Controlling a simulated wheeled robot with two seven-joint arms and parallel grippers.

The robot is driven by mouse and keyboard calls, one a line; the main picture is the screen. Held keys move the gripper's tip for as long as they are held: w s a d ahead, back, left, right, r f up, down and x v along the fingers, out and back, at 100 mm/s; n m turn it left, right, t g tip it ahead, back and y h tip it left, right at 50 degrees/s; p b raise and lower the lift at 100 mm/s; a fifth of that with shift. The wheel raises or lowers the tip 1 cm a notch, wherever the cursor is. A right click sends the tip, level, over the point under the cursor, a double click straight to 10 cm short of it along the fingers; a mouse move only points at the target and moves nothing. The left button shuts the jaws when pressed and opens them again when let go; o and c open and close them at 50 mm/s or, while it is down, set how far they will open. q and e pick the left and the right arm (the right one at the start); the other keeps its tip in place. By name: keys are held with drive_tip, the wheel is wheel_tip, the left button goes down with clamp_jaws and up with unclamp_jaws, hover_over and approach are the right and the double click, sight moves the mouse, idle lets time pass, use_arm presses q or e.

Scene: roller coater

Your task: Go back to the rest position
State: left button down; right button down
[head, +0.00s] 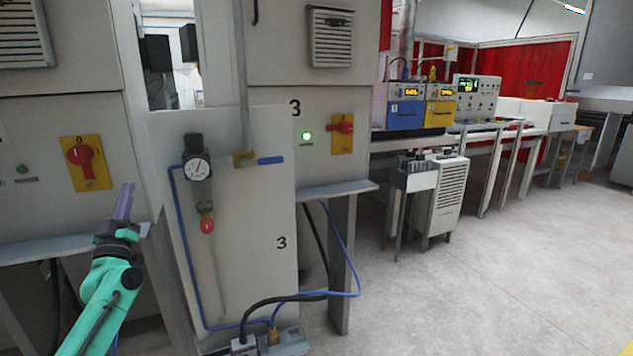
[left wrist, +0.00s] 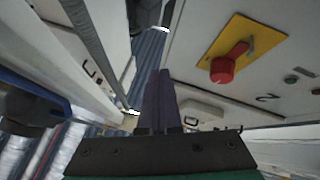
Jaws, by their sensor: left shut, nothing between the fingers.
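My left gripper (head: 124,203) shows in the head view at the lower left, on a green arm, pointing up. It is in front of the grey cabinet and to the right of and below the red rotary switch (head: 79,155) on its yellow plate. In the left wrist view its purple fingers (left wrist: 161,100) are together with nothing between them. The red switch also shows in the left wrist view (left wrist: 223,69), right of the fingers and apart from them. My right gripper is in neither view.
A grey panel (head: 240,210) with a pressure gauge (head: 198,169), a blue-handled valve (head: 269,160) and blue hose stands right of my left gripper. A second red switch (head: 342,125) is beyond it. Instruments (head: 405,107) stand on a bench. The floor (head: 480,280) at right is clear.

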use_arm(q)
drive_tip(key=d+f+m+g+h, duration=0.2)
drive_tip(key=f+m+g, duration=0.3)
drive_tip(key=f, duration=0.9)
drive_tip(key=d+f+m+g+h, duration=0.15)
drive_tip(key=f+m+g, duration=0.35)
drive_tip(key=f, duration=0.9)
drive_tip(key=s+d+f+g+h, duration=0.15)
drive_tip(key=s+f, duration=0.35)
drive_tip(key=f, duration=0.5)
drive_tip(key=s+d+f+g, duration=0.2)
drive_tip(key=s+f, duration=0.2)
drive_tip(key=f, duration=0.7)
drive_tip(key=s+d+f+n+g+h, duration=0.1)
drive_tip(key=s+d+f+g, duration=0.3)
drive_tip(key=s+f, duration=0.85)
drive_tip(key=s+d+f+g+h, duration=0.1)
drive_tip(key=s+d+f+g, duration=0.2)
drive_tip(key=s+d+f, duration=0.95)
drive_tip(key=s+f+g, duration=0.1)
drive_tip(key=s+g, duration=0.2)
drive_tip(key=s, duration=1.5)
wheel_tip(320, 180, up, 5)
drive_tip(key=p, duration=0.5)
drive_tip(key=shift+s, duration=0.1)
